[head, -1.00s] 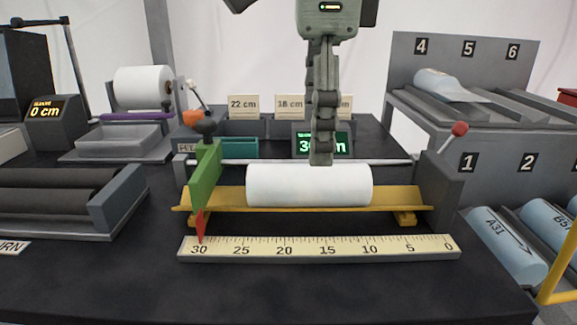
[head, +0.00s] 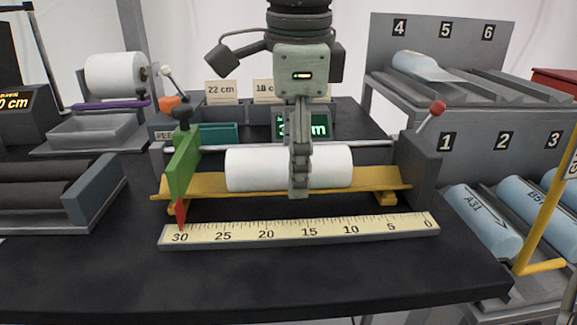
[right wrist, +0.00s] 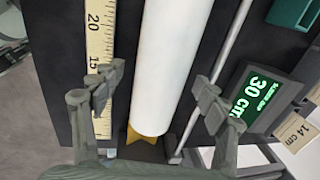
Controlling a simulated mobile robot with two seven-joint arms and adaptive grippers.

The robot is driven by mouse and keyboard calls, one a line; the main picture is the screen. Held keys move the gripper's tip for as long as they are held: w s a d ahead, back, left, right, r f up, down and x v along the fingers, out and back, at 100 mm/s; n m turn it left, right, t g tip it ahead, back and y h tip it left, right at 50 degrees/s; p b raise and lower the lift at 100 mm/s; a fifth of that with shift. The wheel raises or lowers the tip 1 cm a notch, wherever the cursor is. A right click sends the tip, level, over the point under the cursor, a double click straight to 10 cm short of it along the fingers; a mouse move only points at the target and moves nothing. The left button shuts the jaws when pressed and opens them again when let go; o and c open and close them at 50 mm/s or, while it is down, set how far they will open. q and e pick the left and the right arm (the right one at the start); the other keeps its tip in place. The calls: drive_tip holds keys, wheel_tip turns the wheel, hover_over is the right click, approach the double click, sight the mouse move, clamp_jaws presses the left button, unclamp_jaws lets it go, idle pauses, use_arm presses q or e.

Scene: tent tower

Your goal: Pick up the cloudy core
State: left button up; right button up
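A plain white cylinder (head: 250,168), which I take as the cloudy core, lies on its side in the yellow trough (head: 395,182). My right gripper (head: 299,188) comes down from above at the middle of the core, its near finger in front of the core's side. In the right wrist view the gripper (right wrist: 160,85) is open, one finger on each side of the white core (right wrist: 165,50). A gap shows between core and right finger there; I cannot tell whether either finger touches it. My left gripper is not in view.
A ruler (head: 300,231) lies before the trough. A green plate (head: 182,163) with a red pointer stands at the trough's left end, a dark block (head: 420,170) at its right. A display (right wrist: 250,95) reads 30 cm. Blue cylinders (head: 483,222) lie in numbered slots at right.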

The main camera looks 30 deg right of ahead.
drive_tip(key=c, duration=1.4)
drive_tip(key=shift+c, duration=0.5)
drive_tip(key=shift+r, duration=0.2)
